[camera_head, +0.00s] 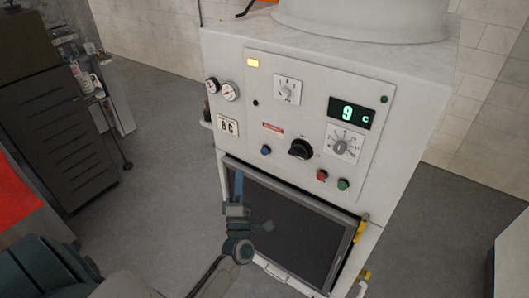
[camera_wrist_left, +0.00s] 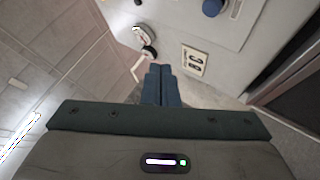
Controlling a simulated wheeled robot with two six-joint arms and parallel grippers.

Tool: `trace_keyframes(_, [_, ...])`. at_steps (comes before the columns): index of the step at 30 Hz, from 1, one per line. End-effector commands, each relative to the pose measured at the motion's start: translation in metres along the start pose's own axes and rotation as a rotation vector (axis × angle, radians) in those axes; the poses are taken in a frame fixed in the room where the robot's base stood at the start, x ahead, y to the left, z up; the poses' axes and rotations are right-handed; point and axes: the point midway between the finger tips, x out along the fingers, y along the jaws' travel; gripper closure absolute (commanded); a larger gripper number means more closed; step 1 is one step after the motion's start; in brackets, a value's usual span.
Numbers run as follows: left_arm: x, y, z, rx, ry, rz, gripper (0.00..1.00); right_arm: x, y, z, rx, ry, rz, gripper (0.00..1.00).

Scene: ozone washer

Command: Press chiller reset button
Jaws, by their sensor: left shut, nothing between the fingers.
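The white chiller cabinet (camera_head: 225,60) carries a control panel (camera_head: 315,100). A blue button (camera_head: 266,150) sits low on the panel's left side, below a small red label (camera_head: 272,127) too small to read; a blue button also shows at the top of the wrist view (camera_wrist_left: 212,7). A red button (camera_head: 321,175) and a green button (camera_head: 343,184) sit at the lower right. I cannot read which one is reset. My left gripper (camera_head: 239,174) is shut and empty, pointing up, below and left of the blue button and apart from it. Its closed fingers also show in the wrist view (camera_wrist_left: 161,72).
A black knob (camera_head: 301,149), a grey dial (camera_head: 343,143) and a display reading 9 C (camera_head: 352,113) are on the panel. Two gauges (camera_head: 230,91) stick out at the left. A dark framed door (camera_head: 290,225) lies below. Open floor is at left.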

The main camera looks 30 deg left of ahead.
Motion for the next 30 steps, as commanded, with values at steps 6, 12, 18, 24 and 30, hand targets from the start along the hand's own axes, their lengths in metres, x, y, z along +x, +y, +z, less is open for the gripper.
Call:
trace_keyframes(6, [0.002, -0.003, 0.002, 0.002, -0.001, -0.001, 1.0, 0.001, 0.0, 0.0, 0.0, 0.0, 0.0, 0.64])
trace_keyframes(12, [0.016, -0.013, 0.012, 0.001, 0.0, 0.001, 1.0, 0.006, 0.0, 0.001, 0.0, 0.0, 0.0, 0.64])
trace_keyframes(18, [0.036, -0.029, 0.027, 0.0, 0.0, 0.0, 1.0, 0.013, -0.001, 0.001, 0.0, 0.0, 0.0, 0.64])
trace_keyframes(24, [0.052, -0.041, 0.038, 0.002, 0.0, 0.0, 1.0, 0.022, -0.001, 0.002, 0.0, -0.001, 0.0, 0.64])
trace_keyframes(30, [0.06, -0.045, 0.044, 0.003, -0.001, -0.001, 1.0, 0.025, -0.002, 0.002, 0.0, -0.001, 0.0, 0.64])
